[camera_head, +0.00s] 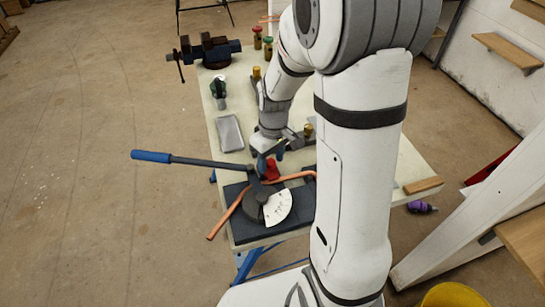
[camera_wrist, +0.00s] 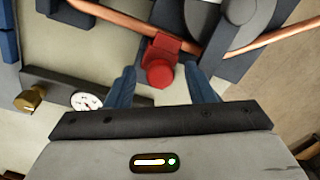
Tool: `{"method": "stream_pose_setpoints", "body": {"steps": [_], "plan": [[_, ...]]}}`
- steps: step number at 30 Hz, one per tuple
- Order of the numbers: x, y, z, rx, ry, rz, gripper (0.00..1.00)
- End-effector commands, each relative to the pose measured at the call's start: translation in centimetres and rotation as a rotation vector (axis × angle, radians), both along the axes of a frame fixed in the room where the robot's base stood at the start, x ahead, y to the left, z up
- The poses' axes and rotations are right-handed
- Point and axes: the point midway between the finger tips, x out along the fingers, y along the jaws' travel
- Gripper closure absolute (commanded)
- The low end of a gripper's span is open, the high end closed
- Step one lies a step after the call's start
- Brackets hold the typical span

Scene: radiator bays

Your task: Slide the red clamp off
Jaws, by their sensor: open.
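The red clamp (camera_wrist: 162,62) sits on the copper pipe (camera_wrist: 126,20) in the wrist view, with its red knob toward my gripper. It also shows in the head view (camera_head: 271,169), beside the pipe bender (camera_head: 265,202), which the copper pipe (camera_head: 226,216) runs through. My gripper (camera_wrist: 164,88) is open, with one blue finger on each side of the knob. No finger visibly grips the clamp. In the head view my gripper (camera_head: 271,158) is just behind the clamp and partly hidden by my arm.
The bender's blue-handled lever (camera_head: 152,156) sticks out left past the workbench (camera_head: 231,113). A grey tray (camera_head: 229,133), a vise (camera_head: 208,50) and several small fittings stand farther back. A dark bar with a gauge (camera_wrist: 86,101) and brass valve (camera_wrist: 29,99) lies left of my fingers.

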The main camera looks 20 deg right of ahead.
Motion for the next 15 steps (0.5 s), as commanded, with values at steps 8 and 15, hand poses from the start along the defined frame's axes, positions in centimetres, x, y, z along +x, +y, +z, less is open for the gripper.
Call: {"method": "stream_pose_setpoints", "body": {"steps": [8, 15], "plan": [[0.01, -0.03, -0.01, 0.000, -0.001, -0.001, 0.57], [0.02, -0.06, 0.01, 0.000, -0.001, -0.001, 0.77]]}}
